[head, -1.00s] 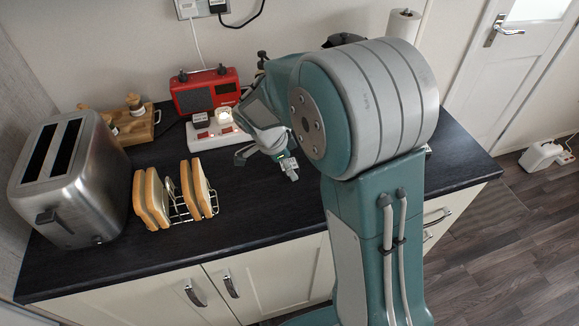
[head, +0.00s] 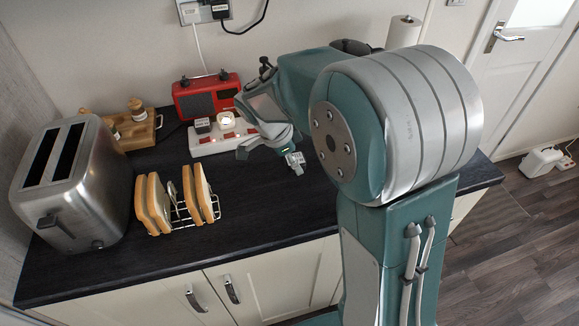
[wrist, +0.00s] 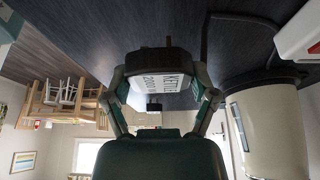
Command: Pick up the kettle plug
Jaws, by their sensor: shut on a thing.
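The kettle plug is a dark plug with a white label reading KETTLE and 2000W (wrist: 161,80), seen close up in the wrist view. My gripper (wrist: 163,92) is shut on it, with one finger at each side. In the head view my gripper (head: 270,150) is over the worktop by the right end of the white socket strip (head: 207,145).
A red radio (head: 207,95) stands behind, and a toast rack (head: 178,200) and steel toaster (head: 75,180) stand left. A cream rounded body (wrist: 268,125) is close at right in the wrist view. The front worktop is clear.

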